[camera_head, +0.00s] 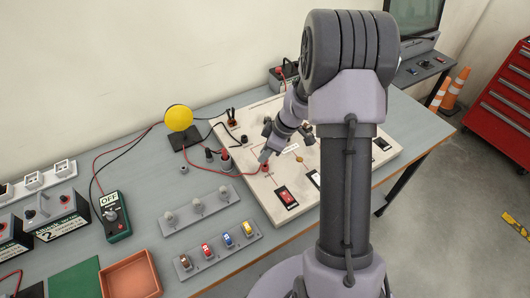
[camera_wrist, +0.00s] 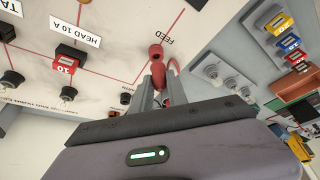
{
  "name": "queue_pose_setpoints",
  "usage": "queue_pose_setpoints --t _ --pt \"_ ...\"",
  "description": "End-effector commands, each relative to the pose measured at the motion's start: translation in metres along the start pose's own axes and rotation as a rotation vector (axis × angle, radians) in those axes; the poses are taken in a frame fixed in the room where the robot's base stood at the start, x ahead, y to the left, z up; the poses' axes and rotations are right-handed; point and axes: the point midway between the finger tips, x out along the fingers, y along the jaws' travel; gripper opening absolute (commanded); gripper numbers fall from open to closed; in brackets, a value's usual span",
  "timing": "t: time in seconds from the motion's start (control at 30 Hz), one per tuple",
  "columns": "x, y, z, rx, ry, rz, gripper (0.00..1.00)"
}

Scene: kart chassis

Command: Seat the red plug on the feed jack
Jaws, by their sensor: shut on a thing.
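My gripper (camera_wrist: 161,84) is shut on the red plug (camera_wrist: 156,54), which sticks out past the fingertips with its red lead curving beside it. In the wrist view the plug is right by the printed FEED label (camera_wrist: 165,36) on the pale board (camera_wrist: 120,28). The feed jack itself is hidden; I cannot tell whether the plug touches it. In the head view my gripper (camera_head: 266,154) points down at the board's left part (camera_head: 250,190), with the plug (camera_head: 264,167) low at its tip.
A red-marked switch (camera_head: 286,197) and a red fuse (camera_wrist: 66,62) are on the board.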

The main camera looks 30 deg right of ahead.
Motion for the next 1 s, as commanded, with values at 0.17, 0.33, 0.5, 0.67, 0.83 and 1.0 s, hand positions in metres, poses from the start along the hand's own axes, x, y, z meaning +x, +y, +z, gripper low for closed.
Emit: queue_pose_setpoints --t 0.17,0.33,0.5,0.67,0.83,1.0 --pt "0.003 0.000 0.001 0.000 0.000 0.000 0.00" --pt "0.005 0.000 0.002 0.000 0.000 0.000 0.00" --pt "0.007 0.000 0.003 -0.001 0.000 0.000 0.00" --pt "0.009 0.000 0.004 -0.001 0.000 0.000 0.00" --pt "0.011 0.000 0.005 0.000 0.000 0.000 0.00" --pt "0.013 0.000 0.006 0.000 0.000 0.000 0.00"
